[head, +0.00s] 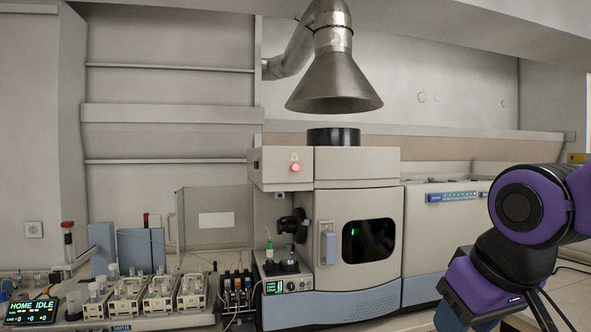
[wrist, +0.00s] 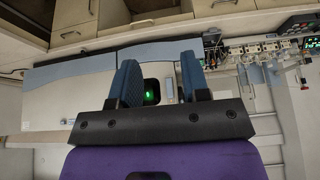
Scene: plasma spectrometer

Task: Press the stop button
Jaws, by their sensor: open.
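The red stop button (head: 295,168) glows on the upper left front panel of the plasma spectrometer (head: 358,167) in the head view. I cannot make it out in the wrist view. My gripper (wrist: 160,78) shows in the wrist view with its two blue fingers apart and nothing between them. Beyond the gap the dark window (wrist: 152,91) with a green glow is visible, some distance away. In the head view my purple and black arm is at the right, well apart from the button; my fingertips cannot be made out there.
A metal exhaust hood (head: 333,82) hangs above the spectrometer. A clear-sided enclosure (head: 215,220) stands left of it. Sample racks (head: 160,295) and a screen reading HOME IDLE (head: 32,309) fill the left bench. The space in front of the button looks clear.

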